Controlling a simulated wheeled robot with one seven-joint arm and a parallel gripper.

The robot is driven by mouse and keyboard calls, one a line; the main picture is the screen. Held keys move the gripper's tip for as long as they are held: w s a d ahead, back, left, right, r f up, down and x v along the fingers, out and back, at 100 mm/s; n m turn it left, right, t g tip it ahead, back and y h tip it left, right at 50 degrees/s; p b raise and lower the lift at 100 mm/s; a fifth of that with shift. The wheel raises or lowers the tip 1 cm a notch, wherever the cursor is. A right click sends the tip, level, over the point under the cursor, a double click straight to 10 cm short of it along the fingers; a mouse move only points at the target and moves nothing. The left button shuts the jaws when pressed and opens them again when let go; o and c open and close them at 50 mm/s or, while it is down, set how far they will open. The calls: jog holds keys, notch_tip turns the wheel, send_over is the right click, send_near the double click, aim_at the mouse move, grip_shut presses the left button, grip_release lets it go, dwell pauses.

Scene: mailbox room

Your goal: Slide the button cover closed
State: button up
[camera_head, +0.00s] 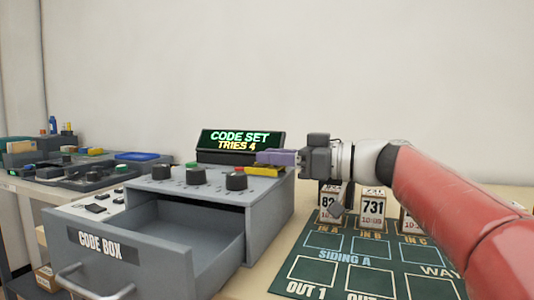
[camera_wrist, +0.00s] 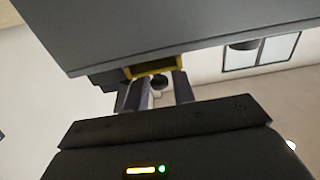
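A yellow piece (camera_head: 264,171), which looks like the button cover, sits on the right end of the grey code box (camera_head: 270,205). The yellow piece (camera_wrist: 153,68) shows just beyond the fingertips. Whether they touch it is unclear.
Black knobs (camera_head: 236,181) stand on the box top. Its drawer (camera_head: 110,245) is pulled out. A display (camera_head: 240,142) reading "CODE SET TRIES 4" stands behind. A green board (camera_head: 340,255) with number cards (camera_head: 373,208) lies to the right, under my arm. Another cluttered table is left.

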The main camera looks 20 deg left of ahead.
aim_at(254, 165)
jog(key=shift+w+a, duration=0.1)
jog(key=shift+a, duration=0.8)
grip_shut()
jog(key=shift+a+f+b, duration=0.2)
jog(key=shift+a+b, duration=0.3)
jog(key=shift+a, duration=0.45)
jog(key=shift+w+a+r, duration=0.1)
jog(key=shift+a, duration=0.25)
grip_release()
